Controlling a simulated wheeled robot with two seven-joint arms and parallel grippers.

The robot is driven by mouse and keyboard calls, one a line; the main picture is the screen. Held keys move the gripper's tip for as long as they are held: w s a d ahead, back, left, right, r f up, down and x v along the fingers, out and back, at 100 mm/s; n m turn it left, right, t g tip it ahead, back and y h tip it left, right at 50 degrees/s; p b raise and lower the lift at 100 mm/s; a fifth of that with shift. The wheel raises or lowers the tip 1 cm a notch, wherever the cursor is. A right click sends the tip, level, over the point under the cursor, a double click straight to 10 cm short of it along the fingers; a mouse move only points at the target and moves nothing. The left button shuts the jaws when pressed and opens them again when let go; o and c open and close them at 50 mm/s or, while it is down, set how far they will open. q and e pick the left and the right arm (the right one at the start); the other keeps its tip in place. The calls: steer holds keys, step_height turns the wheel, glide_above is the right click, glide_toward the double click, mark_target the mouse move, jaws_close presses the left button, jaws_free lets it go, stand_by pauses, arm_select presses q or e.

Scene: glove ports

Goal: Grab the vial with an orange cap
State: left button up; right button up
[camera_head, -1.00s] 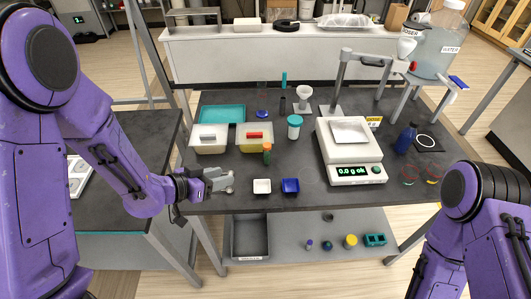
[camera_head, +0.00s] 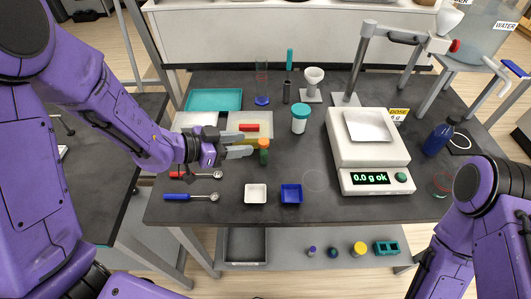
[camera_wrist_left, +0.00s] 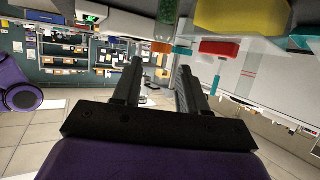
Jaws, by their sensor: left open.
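My right gripper is out of view.
A teal-capped jar (camera_head: 299,122) and a scale (camera_head: 370,150) stand to the right. White (camera_head: 255,193) and blue (camera_head: 291,193) dishes lie in front.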

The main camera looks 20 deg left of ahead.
mark_target(263, 141)
arm_select(q)
steer(key=p+x, duration=0.2)
steer(key=x, duration=0.5)
steer(key=shift+w+f, duration=0.1)
steer(key=shift+f, duration=0.2)
steer(key=shift+w+d+f, duration=0.2)
steer(key=shift+w, duration=0.05)
steer(key=shift+s, duration=0.1)
steer(key=shift+r, duration=0.1)
steer(key=c, duration=0.5)
steer(key=shift+c, duration=1.3)
